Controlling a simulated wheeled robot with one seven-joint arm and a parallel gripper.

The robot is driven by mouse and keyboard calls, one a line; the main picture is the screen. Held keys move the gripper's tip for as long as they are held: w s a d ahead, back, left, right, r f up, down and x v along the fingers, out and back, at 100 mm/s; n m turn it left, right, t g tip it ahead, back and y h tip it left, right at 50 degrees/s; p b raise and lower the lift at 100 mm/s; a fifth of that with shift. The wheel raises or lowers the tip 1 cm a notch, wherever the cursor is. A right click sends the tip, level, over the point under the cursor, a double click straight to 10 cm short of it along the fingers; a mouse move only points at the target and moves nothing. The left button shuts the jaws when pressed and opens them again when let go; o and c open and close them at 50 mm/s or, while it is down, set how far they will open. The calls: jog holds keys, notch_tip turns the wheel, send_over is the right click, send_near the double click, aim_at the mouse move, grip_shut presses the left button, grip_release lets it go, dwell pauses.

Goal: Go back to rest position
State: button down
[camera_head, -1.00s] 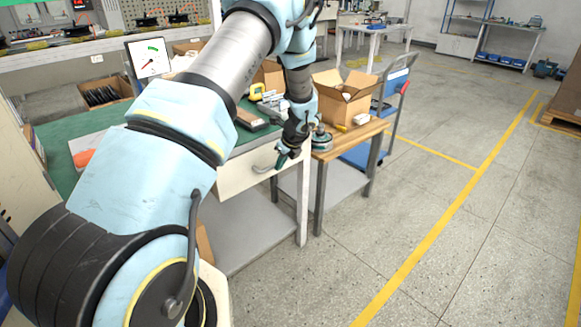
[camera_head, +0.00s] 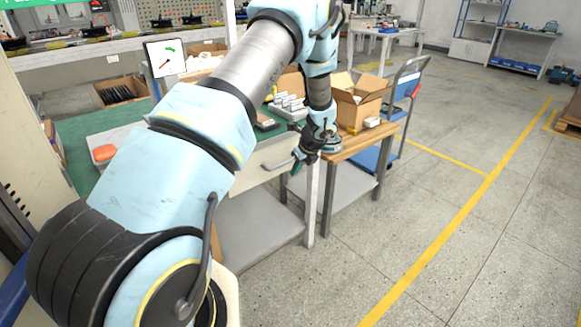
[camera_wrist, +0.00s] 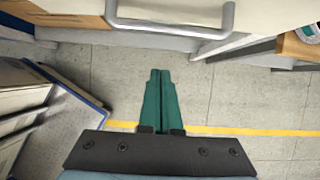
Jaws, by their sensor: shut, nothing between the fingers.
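My gripper (camera_wrist: 160,77) shows in the wrist view with its two green fingers together and nothing between them. It points down over the grey floor, in front of a drawer handle (camera_wrist: 170,30). In the head view my gripper (camera_head: 297,166) hangs at the end of my bent arm, in front of the white drawer (camera_head: 262,167) of the green-topped workbench. The motor part (camera_head: 330,143) stands on the small wooden table (camera_head: 362,143), just right of my gripper. My arm hides part of the workbench.
An open cardboard box (camera_head: 362,100) stands on the wooden table, with a blue cart (camera_head: 372,158) behind. The floor (camera_head: 430,250) to the right is clear.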

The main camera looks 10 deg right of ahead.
jog(key=b+v, duration=0.1)
jog(key=v, duration=0.8)
jog(key=s+a+r+n+g+h+p, duration=0.1)
jog(key=s+a+r+n, duration=0.4)
jog(key=a+n, duration=0.3)
jog(key=s+a+r+n+g+p, duration=0.1)
jog(key=s+a+r+n+g, duration=0.1)
jog(key=s+a+r+n, duration=0.45)
jog(key=s+a+r+n+h+p, duration=0.1)
jog(key=s+a+r+n, duration=0.2)
jog(key=s+a+n, duration=0.7)
jog(key=n, duration=0.4)
jog(key=shift+s+a+h, duration=0.2)
jog(key=shift+a+h, duration=0.2)
